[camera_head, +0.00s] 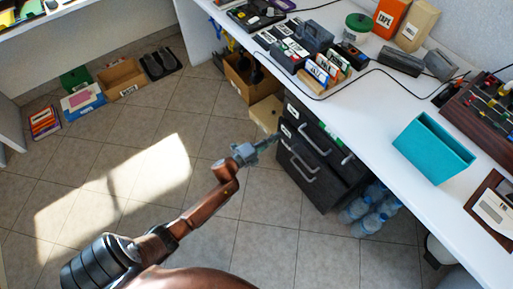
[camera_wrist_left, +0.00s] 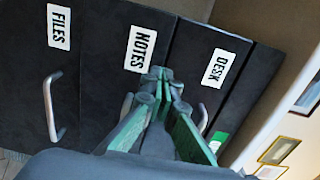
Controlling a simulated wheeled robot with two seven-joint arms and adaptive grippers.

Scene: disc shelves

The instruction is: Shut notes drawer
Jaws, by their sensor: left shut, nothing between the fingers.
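The black drawer unit stands under the white desk, with its fronts facing my left arm. In the left wrist view the notes drawer (camera_wrist_left: 112,62) is the middle front, with a white NOTES label (camera_wrist_left: 141,48). Its handle (camera_wrist_left: 126,106) is partly hidden by my gripper. The files drawer (camera_wrist_left: 30,80) is to its left and the desk drawer (camera_wrist_left: 205,75) to its right. How far the notes drawer stands out is hard to tell. My left gripper (camera_head: 274,139) is shut and empty, its tips before the notes front; contact cannot be told. My right gripper is not in view.
The white desk (camera_head: 365,110) overhangs the drawers and carries a teal bin (camera_head: 432,148) and several small items. Water bottles (camera_head: 368,210) stand beside the drawer unit. Cardboard boxes (camera_head: 268,112) sit behind the gripper.

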